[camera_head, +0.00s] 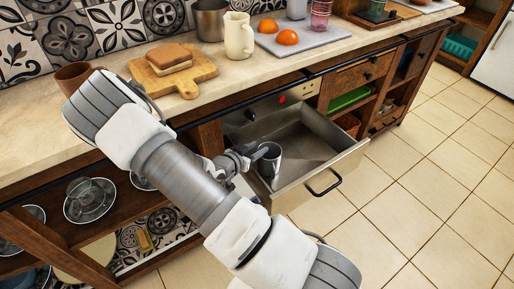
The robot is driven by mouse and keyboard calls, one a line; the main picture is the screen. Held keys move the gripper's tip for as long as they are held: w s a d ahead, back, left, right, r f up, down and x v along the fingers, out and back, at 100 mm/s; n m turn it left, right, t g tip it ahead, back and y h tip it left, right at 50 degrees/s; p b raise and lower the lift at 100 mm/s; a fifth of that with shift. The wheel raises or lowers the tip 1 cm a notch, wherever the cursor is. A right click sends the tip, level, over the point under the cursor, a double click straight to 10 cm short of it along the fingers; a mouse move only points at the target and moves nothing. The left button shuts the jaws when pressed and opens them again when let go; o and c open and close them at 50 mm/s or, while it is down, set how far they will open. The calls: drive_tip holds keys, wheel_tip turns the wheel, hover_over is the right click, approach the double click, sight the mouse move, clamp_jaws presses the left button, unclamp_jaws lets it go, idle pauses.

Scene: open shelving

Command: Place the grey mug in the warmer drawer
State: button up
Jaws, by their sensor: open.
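The grey mug (274,166) is inside the pulled-out metal warmer drawer (336,166), toward its left end. I cannot tell whether its base rests flat on the drawer floor. My gripper (257,154) is open at the mug's left side, with a dark finger by the mug's rim. Whether the fingers touch the mug is too small to tell.
The counter above holds a cutting board (195,76) with a sandwich, a cream pitcher (239,38), a brown mug (74,77) and oranges on a grey board. Open shelves with glass dishes (88,200) are at left. The tiled floor at right is clear.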

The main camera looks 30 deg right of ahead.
drive_tip(key=p+v, duration=0.4)
drive_tip(key=v, duration=0.7)
drive_tip(key=shift+s+a, duration=0.2)
drive_tip(key=shift+a, duration=0.05)
drive_tip(key=shift+r, duration=0.1)
